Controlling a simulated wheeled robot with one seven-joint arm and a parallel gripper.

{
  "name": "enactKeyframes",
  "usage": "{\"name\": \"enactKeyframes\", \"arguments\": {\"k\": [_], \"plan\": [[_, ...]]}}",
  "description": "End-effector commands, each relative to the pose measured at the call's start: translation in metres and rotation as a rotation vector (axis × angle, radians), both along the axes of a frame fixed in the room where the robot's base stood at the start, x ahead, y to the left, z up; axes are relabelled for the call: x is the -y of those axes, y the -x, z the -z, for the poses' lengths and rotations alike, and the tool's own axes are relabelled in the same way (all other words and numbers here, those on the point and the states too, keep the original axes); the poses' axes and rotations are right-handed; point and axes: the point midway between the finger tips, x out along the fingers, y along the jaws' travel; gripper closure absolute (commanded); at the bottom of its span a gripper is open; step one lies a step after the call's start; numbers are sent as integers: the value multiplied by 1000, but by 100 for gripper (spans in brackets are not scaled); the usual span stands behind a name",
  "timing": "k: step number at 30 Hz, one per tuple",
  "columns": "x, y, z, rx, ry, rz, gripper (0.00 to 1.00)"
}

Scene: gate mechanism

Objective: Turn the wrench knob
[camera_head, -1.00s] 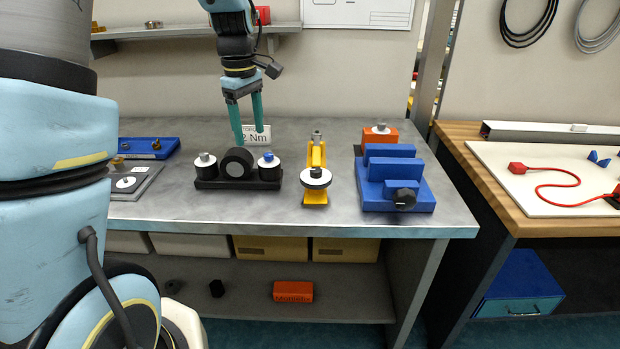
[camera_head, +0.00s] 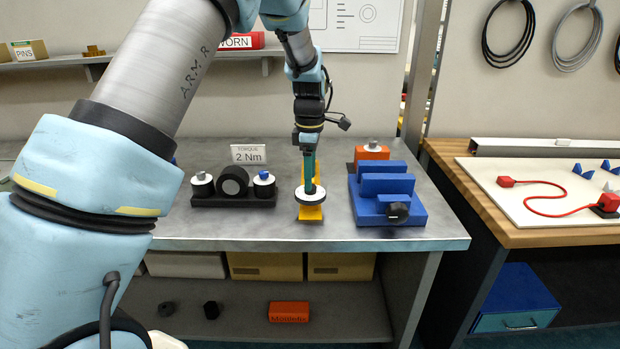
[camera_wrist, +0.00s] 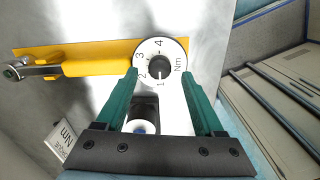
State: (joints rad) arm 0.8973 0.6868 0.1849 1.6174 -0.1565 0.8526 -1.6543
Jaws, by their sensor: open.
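The yellow wrench (camera_head: 311,213) lies on the grey bench, with a white dial at its near end. In the wrist view its yellow body (camera_wrist: 95,65) runs left from the white dial (camera_wrist: 147,48), which is marked 1 to 4 and Nm. A dark round knob (camera_wrist: 160,70) sits at the dial's centre. My gripper (camera_wrist: 161,82) is open, its green fingertips at either side of the dial's lower part, with the knob between or just beyond them. In the head view my gripper (camera_head: 309,186) points down over the dial and partly hides the wrench. Contact cannot be told.
A card reading 2 Nm (camera_head: 249,153) stands behind a black rack (camera_head: 235,201) to the left. A blue stepped block (camera_head: 388,190) stands close on the right, with an orange block (camera_head: 371,152) behind it. The bench's front strip is clear.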

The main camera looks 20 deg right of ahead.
Motion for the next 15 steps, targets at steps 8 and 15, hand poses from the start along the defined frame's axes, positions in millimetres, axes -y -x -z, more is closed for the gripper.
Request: {"name": "enactKeyframes", "arguments": {"k": [8,15], "plan": [[0,0,21,0,0,1,30],[0,0,22,1,1,1,30]]}}
